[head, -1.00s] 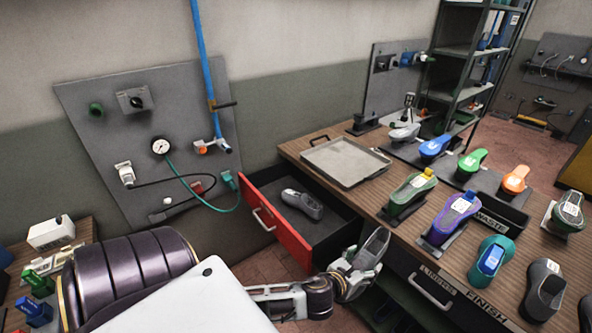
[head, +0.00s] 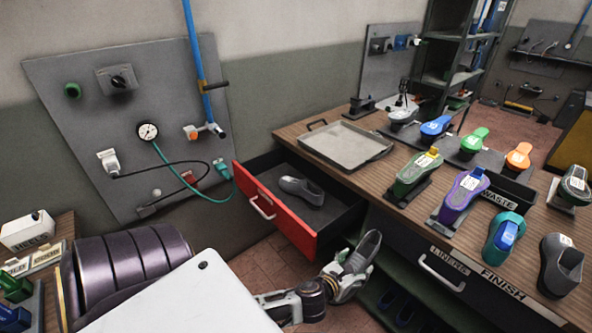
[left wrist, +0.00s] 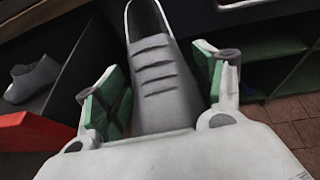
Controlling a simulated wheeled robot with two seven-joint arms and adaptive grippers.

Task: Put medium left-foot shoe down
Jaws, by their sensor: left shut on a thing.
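My left gripper (head: 343,277) is shut on a grey shoe (head: 366,250) in front of the workbench, low and to the right of the open red drawer (head: 276,216). In the left wrist view the held shoe (left wrist: 158,75) sits between the green-padded fingers (left wrist: 160,100), its opening pointing away. Another grey shoe (head: 301,190) lies inside the open drawer; it also shows at the left of the left wrist view (left wrist: 33,78). The sizes and sides of the shoes cannot be read. My right gripper is not in view.
A flat grey tray (head: 345,146) lies on the bench behind the drawer. Several coloured shoe forms stand to its right, near a bin marked WASTE (head: 508,192). A closed drawer marked LINERS (head: 440,280) is at the front right. The open drawer has free floor around its shoe.

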